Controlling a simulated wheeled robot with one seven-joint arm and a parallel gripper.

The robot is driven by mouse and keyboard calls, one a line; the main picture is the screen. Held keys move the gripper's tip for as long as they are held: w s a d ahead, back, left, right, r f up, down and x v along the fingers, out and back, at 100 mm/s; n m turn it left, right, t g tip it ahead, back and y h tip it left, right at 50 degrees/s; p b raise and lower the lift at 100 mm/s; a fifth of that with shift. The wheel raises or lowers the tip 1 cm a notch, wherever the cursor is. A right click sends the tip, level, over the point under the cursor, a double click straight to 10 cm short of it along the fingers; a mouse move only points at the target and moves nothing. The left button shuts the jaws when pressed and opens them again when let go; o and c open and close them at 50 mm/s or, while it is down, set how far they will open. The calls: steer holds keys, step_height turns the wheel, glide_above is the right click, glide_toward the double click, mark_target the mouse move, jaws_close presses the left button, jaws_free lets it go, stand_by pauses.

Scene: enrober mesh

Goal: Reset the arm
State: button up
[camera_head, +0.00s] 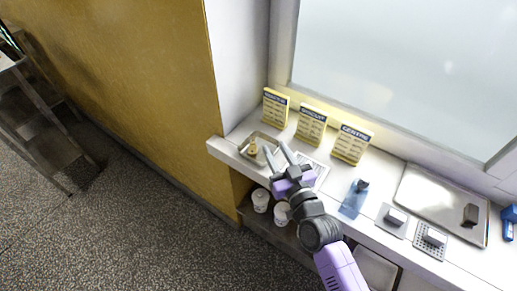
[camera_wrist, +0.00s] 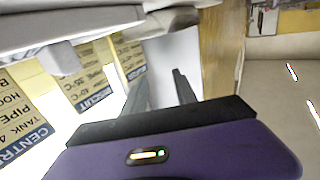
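My gripper (camera_head: 277,157) is in the head view above the left part of the white counter (camera_head: 240,141), with its two grey fingers apart and nothing seen between them. It points toward the back left. In the wrist view the gripper (camera_wrist: 162,88) also shows its two dark fingers spread, with a gap between them. My purple arm reaches in from the bottom of the head view.
A small metal tray (camera_head: 268,138) with a tan item (camera_head: 252,147) lies by the fingers. Yellow signs (camera_head: 311,126) stand behind. A blue item (camera_head: 353,199), small plates and a large tray (camera_head: 416,188) lie right. White tubs (camera_head: 260,200) sit below.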

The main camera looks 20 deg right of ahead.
steer(key=shift+s, duration=1.35)
steer(key=shift+r, duration=0.25)
steer(key=s+a+r+g, duration=0.1)
steer(key=s+r, duration=0.1)
steer(key=s, duration=1.6)
steer(key=s+a+r+g, duration=0.1)
steer(key=s+r+g, duration=0.1)
steer(key=s, duration=1.6)
steer(key=shift+s+r, duration=0.4)
steer(key=shift+r, duration=0.05)
